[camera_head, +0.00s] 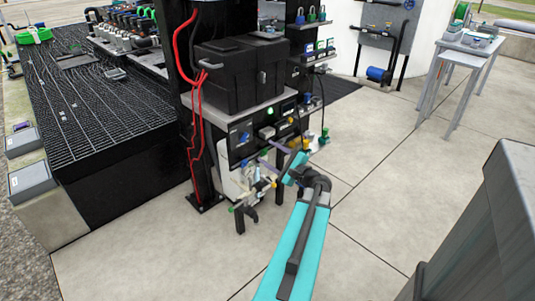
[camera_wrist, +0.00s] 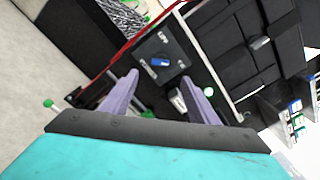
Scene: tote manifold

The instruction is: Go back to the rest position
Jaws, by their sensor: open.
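My gripper (camera_head: 271,156) is in front of the black control panel, at the end of my teal arm. In the wrist view its two purple-grey fingers (camera_wrist: 159,80) stand apart with nothing held between them. Beyond the fingertips is a dark panel with a blue switch (camera_wrist: 160,62). In the head view the same panel shows a blue switch (camera_head: 241,137) and a lit green light (camera_head: 270,111). I cannot tell whether the fingers touch anything on the panel.
A black box (camera_head: 240,75) sits on a shelf above the panel, with red cables beside it. Pipe fittings and a white container (camera_head: 238,184) are below. A black grating (camera_head: 85,100) lies left. A grey bin (camera_head: 500,220) stands near right. Paved floor (camera_head: 385,160) is clear between.

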